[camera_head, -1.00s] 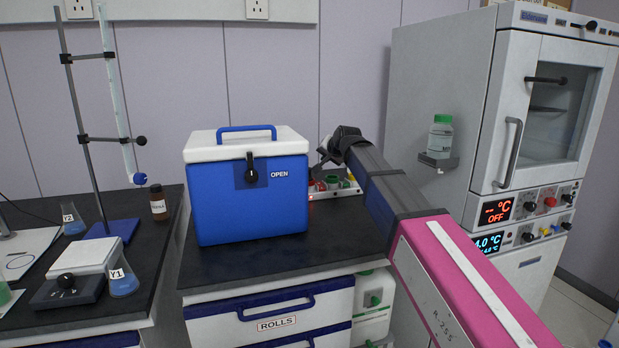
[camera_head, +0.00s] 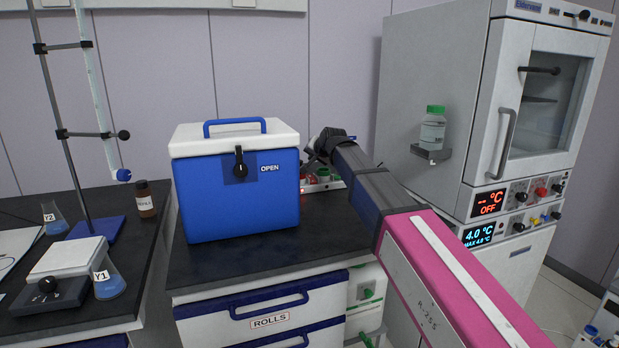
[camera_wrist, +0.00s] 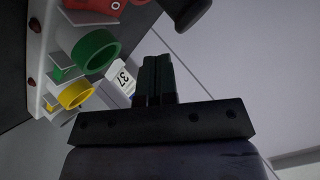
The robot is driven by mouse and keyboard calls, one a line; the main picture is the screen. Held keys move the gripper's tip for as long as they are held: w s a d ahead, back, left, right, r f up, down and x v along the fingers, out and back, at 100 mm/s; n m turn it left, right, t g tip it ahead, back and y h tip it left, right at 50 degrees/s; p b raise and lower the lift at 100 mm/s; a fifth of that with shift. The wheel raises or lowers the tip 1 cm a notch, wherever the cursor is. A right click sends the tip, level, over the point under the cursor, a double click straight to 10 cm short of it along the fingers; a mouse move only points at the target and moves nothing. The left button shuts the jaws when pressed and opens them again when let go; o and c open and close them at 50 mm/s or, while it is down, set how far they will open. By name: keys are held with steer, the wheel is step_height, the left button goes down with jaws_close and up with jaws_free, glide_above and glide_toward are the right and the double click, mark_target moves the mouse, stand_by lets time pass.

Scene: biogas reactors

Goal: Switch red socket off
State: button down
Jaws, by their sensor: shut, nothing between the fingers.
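A white panel (camera_wrist: 38,52) with coloured round sockets is at the left of the wrist view. The red socket (camera_wrist: 92,5) is at the top, partly cut off by the frame edge. A green ring socket (camera_wrist: 96,50) and a yellow ring socket (camera_wrist: 76,95) are below it. In the head view the panel lies on the black counter behind my arm, mostly hidden, with a green socket (camera_head: 323,174) showing. My gripper (camera_wrist: 157,62) is shut and empty, to the right of the green socket and apart from it. In the head view my gripper's fingers are hidden.
A blue and white cooler box (camera_head: 240,195) stands on the counter left of my arm. A tall grey oven cabinet (camera_head: 430,90) with a bottle (camera_head: 432,130) on a side bracket is to the right. A dark rod-like part (camera_wrist: 187,10) is above my fingers in the wrist view.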

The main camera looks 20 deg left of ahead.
mark_target(312, 177)
steer(key=shift+w+a+f, duration=0.2)
steer(key=shift+f, duration=0.55)
steer(key=shift+w+a+f, duration=0.15)
steer(key=shift+w+f, duration=0.05)
steer(key=shift+f, duration=0.6)
steer(key=shift+w+a+f, duration=0.2)
steer(key=shift+f, duration=0.55)
steer(key=shift+f, duration=0.1)
steer(key=shift+w+a+f, duration=0.1)
steer(key=shift+w+f, duration=0.05)
steer(key=shift+f, duration=0.1)
steer(key=shift+f, duration=0.2)
stand_by(0.8)
steer(key=shift+w+f, duration=0.1)
steer(key=shift+f, duration=0.55)
stand_by(0.6)
steer(key=shift+r, duration=0.15)
steer(key=shift+d+r, duration=0.3)
steer(key=shift+r, duration=0.45)
steer(key=shift+r, duration=0.1)
